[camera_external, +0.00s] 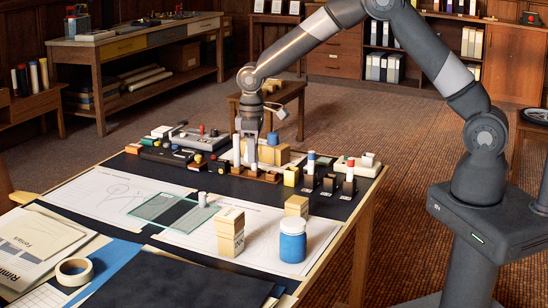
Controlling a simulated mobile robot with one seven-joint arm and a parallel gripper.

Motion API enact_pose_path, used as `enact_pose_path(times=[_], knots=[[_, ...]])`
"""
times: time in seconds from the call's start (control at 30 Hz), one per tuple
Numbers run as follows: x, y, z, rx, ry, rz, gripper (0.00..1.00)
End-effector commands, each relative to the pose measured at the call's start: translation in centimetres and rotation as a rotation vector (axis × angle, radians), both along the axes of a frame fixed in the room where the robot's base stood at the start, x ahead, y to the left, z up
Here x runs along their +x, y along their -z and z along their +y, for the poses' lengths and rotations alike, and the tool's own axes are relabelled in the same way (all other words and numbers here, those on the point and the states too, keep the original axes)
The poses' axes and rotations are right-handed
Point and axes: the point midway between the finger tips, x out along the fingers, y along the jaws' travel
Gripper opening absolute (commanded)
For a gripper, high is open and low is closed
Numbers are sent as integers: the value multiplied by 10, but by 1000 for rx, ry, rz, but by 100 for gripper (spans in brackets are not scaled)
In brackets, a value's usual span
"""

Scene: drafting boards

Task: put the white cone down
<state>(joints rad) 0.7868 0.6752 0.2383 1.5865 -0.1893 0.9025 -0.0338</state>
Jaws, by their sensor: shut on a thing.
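My gripper (249,158) points straight down over the wooden block rack (262,177) at the back middle of the drafting table. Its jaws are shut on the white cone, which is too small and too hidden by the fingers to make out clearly. A white upright piece (236,151) stands just left of the fingers. I cannot tell whether the held cone touches the rack or hangs just above it.
Tan blocks (271,155) stand close behind and right of my gripper. A glass plate (165,211) with a small white piece (202,199), a blue jar (292,240) and box stacks (231,232) are nearer. Paper left of the glass is clear.

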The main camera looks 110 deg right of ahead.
Motion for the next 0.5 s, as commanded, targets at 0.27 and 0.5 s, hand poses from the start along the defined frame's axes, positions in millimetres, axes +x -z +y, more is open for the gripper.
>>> enact_pose_path(times=[0.27, 0.5], knots=[[-33, -4, 52, -1, 17, 0, 13], [-23, 9, 74, 2, 18, 1, 13]])
